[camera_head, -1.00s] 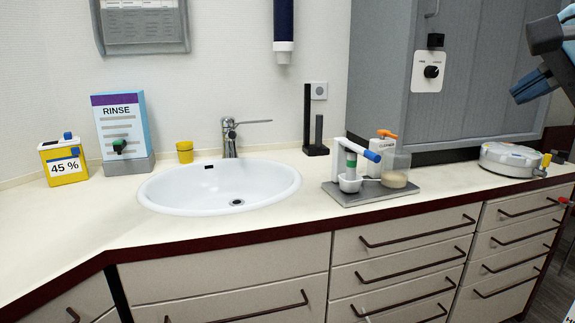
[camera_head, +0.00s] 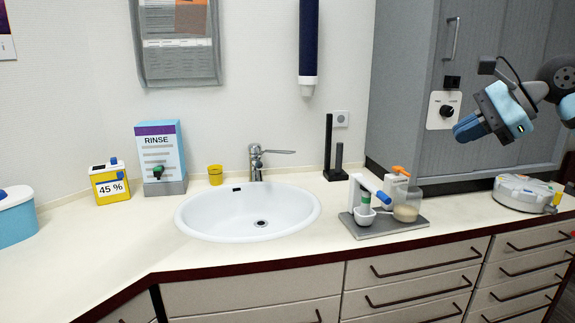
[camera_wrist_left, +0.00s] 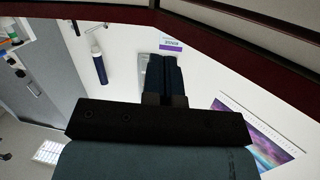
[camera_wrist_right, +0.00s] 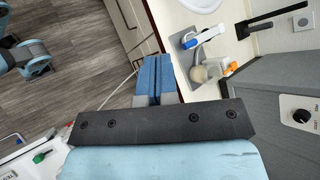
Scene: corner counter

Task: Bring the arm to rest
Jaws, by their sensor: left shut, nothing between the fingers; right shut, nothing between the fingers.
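My right gripper (camera_head: 468,131) is at the upper right of the head view, in front of the grey cabinet and above the counter. Its blue fingers are together and hold nothing. In the right wrist view the shut fingers (camera_wrist_right: 154,75) point up the picture, with the counter and floor beyond. My left gripper is out of the head view. In the left wrist view its dark fingers (camera_wrist_left: 164,80) are together and empty, with the wall behind.
The counter holds a white sink (camera_head: 248,212), a yellow 45 % box (camera_head: 110,188), a RINSE box (camera_head: 161,150), a grey tray (camera_head: 395,225) with a dispenser, and a round white device (camera_head: 522,192). The grey cabinet (camera_head: 400,70) stands at the right.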

